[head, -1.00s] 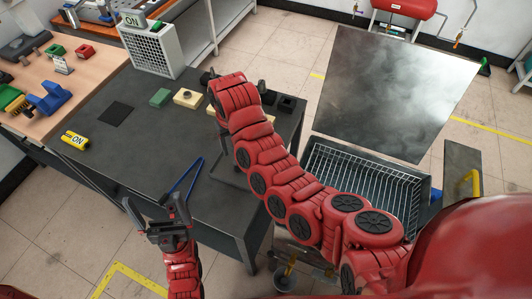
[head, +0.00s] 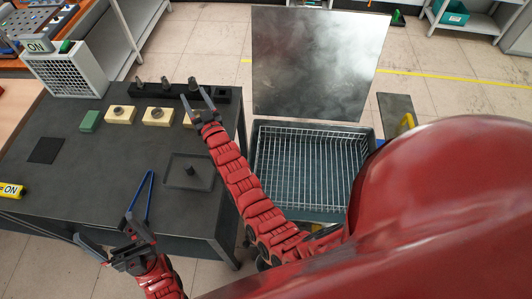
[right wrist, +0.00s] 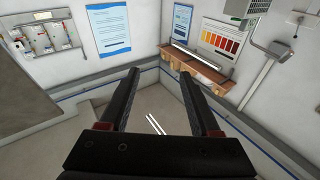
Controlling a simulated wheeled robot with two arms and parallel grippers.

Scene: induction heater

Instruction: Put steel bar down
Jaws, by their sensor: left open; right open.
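Short upright dark metal bars (head: 165,84) stand in a black rack (head: 222,95) at the back of the dark table. A similar short dark peg (head: 190,171) stands on a square dark tray (head: 174,181) near the table's right edge. I cannot tell which is the steel bar. My right gripper (head: 197,98) is open over the back right of the table, in front of the rack and overlapping a cream block. Its jaws (right wrist: 160,95) look empty in the right wrist view. My left gripper (head: 103,228) is open at the table's front edge.
Blue V-shaped tongs (head: 150,188) show beside my left gripper; contact is unclear. Cream blocks (head: 158,117) and a green block (head: 90,121) lie in front of the rack. A lidded wire basket tank (head: 310,170) stands right of the table.

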